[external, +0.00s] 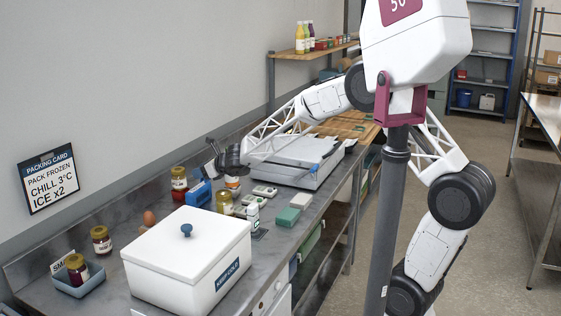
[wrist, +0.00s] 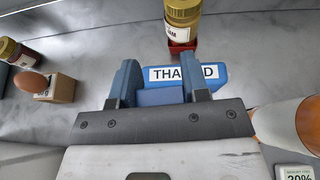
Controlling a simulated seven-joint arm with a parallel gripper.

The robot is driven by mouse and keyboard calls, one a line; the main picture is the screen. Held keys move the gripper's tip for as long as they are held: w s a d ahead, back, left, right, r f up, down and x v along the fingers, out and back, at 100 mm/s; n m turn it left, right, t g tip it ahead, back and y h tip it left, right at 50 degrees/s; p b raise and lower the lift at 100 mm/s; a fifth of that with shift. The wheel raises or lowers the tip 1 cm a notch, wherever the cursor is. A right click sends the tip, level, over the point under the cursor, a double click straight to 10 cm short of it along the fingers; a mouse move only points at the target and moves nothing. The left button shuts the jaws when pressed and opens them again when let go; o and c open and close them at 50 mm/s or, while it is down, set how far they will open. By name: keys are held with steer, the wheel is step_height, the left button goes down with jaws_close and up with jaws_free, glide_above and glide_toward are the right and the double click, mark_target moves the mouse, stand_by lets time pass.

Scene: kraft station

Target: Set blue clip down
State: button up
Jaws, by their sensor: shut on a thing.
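The blue clip (wrist: 160,97) is between the blue-grey fingers of my gripper (wrist: 160,76) in the wrist view. It has a wide blue part with a white label, whose middle letters are hidden by a finger. My gripper is shut on it. In the external view my gripper (external: 213,156) is over the back half of the counter, and a blue shape (external: 200,193) shows just below it among the jars. Whether the clip touches the counter is unclear.
A gold-lidded jar (wrist: 182,24) in a red holder stands just beyond the clip. A white cool box (external: 185,265) stands nearer on the counter.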

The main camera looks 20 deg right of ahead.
steer(key=shift+m+t+h, duration=0.5)
steer(key=shift+m+h, duration=0.1)
steer(key=shift+m, duration=0.2)
steer(key=shift+s+a+r, duration=0.35)
steer(key=shift+a, duration=0.5)
steer(key=shift+s+a+r, duration=0.35)
steer(key=shift+s+a, duration=0.05)
steer(key=shift+a, duration=0.45)
steer(key=shift+s+a+r, duration=0.35)
steer(key=shift+a, duration=0.5)
stand_by(1.3)
stand_by(2.4)
steer(key=shift+n+g+y, duration=0.4)
steer(key=shift+n, duration=0.1)
steer(key=shift+w+d+f, duration=0.2)
steer(key=shift+w+d, duration=0.1)
steer(key=shift+d, duration=0.25)
steer(key=shift+w+d+f, duration=0.25)
steer(key=shift+w+d, duration=0.05)
steer(key=shift+d, duration=0.3)
steer(key=shift+w+d+f, duration=0.2)
steer(key=shift+w+d, duration=0.1)
steer(key=shift+d, duration=0.25)
